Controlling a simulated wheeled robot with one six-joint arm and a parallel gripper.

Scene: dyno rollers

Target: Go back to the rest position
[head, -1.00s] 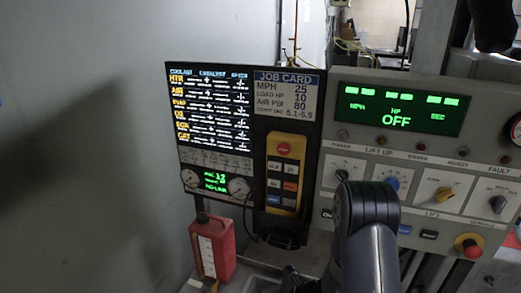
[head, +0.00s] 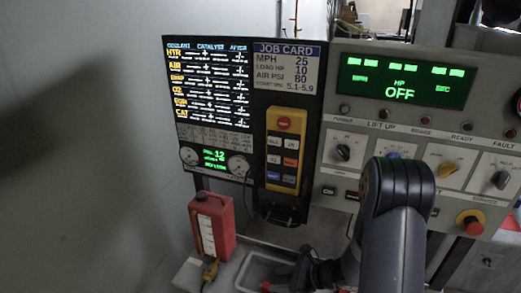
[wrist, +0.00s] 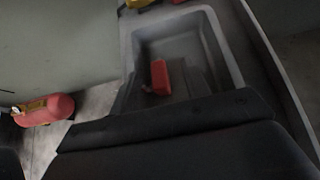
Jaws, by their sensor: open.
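My gripper (head: 318,272) shows as a small dark shape at the bottom of the head view, low in front of the bench and beside the grey tray (head: 243,272). Its fingertips are partly hidden by my arm and hard to make out, but the jaws are open. I see nothing held between them. In the wrist view, dark parts of my own arm fill the lower half. Beyond them lies the tray (wrist: 222,50) with a red block-like thing (wrist: 160,77) in it.
A red bottle (head: 213,228) stands left of the tray; a red container (wrist: 47,110) shows in the wrist view. A yellow pendant (head: 284,123) hangs below the job card. The control panel (head: 345,115) stands behind my arm. The grey wall at left is clear.

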